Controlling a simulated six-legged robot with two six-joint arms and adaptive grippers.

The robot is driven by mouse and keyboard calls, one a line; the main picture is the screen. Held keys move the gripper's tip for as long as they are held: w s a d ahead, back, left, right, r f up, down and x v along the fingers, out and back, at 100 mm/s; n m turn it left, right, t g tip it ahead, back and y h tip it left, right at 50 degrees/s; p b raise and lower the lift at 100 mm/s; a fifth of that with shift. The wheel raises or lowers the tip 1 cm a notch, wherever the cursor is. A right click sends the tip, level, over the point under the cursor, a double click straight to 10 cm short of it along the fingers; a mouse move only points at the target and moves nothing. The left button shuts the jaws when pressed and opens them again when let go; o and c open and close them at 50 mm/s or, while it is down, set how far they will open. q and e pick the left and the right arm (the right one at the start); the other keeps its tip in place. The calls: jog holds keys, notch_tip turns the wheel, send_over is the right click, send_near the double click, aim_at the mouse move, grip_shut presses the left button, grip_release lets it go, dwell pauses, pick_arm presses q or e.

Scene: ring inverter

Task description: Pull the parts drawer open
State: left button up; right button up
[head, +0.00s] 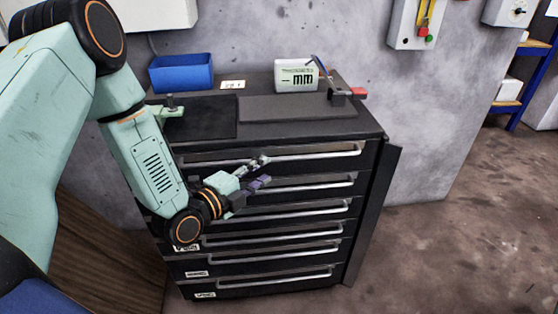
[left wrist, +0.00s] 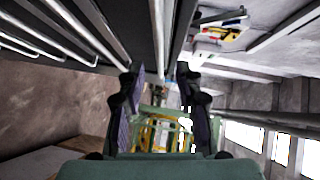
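A black cabinet (head: 385,165) has several drawers with long silver handles, all looking closed. I cannot tell by its label which is the parts drawer. My left gripper (head: 263,171) is open in front of the top drawers. Its upper finger overlaps the top drawer handle (head: 325,155), and its lower finger is just above the second handle (head: 320,183). In the left wrist view the two fingers of my left gripper (left wrist: 158,76) stand apart, and a bright bar (left wrist: 158,35) runs between their tips. I cannot tell whether they touch it. My right gripper is not in view.
The floor (head: 450,260) right of the cabinet is clear. A blue shelf rack (head: 540,80) stands far right.

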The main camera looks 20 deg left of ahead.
aim_at(280, 160)
pick_arm(q)
jog(key=shift+b+x, duration=0.7)
jog(key=shift+x, duration=3)
jog(key=shift+c, duration=0.2)
grip_shut()
